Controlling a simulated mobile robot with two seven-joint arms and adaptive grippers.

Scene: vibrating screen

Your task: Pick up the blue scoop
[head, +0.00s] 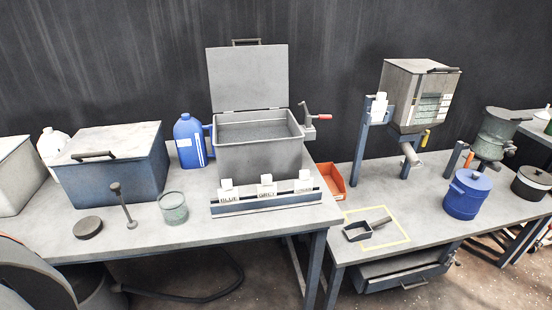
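A scoop (358,231) with a short handle lies on the lower right bench, inside a yellow outlined square. It looks dark grey rather than clearly blue, and its handle points to the right and back. No other scoop shows. Neither of my grippers is in view, so their distance from the scoop does not show.
A blue lidded pot (467,195) stands to the right, and an orange bin (332,182) is behind left. A hopper on a stand (415,95) rises behind. The higher left bench (270,222) holds an open grey box (260,160).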

